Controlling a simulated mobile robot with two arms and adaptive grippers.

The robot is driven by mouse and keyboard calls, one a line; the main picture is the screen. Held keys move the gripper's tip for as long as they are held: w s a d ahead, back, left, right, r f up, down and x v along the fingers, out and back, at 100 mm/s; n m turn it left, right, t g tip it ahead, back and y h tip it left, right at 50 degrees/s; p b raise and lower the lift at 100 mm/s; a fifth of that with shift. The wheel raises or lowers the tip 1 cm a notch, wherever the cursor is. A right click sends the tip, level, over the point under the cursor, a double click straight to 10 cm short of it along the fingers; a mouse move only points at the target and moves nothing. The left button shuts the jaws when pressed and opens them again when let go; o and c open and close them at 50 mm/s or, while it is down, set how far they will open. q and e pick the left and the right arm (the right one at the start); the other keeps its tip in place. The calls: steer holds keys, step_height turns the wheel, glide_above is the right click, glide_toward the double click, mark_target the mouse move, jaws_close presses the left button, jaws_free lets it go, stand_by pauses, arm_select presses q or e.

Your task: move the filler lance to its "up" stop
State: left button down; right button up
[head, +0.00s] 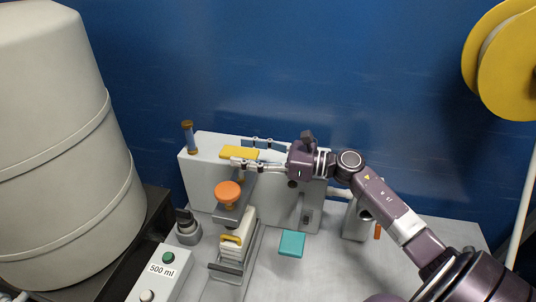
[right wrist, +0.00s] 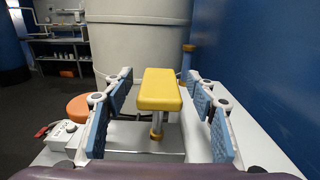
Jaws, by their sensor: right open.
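A yellow block-shaped handle (head: 238,152) shows near the top of the white cabinet; I take it for the filler lance's handle. In the right wrist view the yellow handle (right wrist: 159,90) sits on a short upright metal stem with a yellow collar. My right gripper (head: 246,155) is open, its fingers reaching left from the wrist. In the right wrist view the blue finger pads stand on both sides of the handle, with visible gaps. The lower part of the lance is not clearly visible. My left gripper is not in view.
An orange round knob (head: 228,191) on a grey arm stands just in front of the cabinet (head: 265,190). A teal pad (head: 291,243) lies on the bench. A control box (head: 162,275) labelled 500 ml is at front left. A big pale tank (head: 60,150) fills the left side.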

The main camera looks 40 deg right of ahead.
steer(key=v, duration=1)
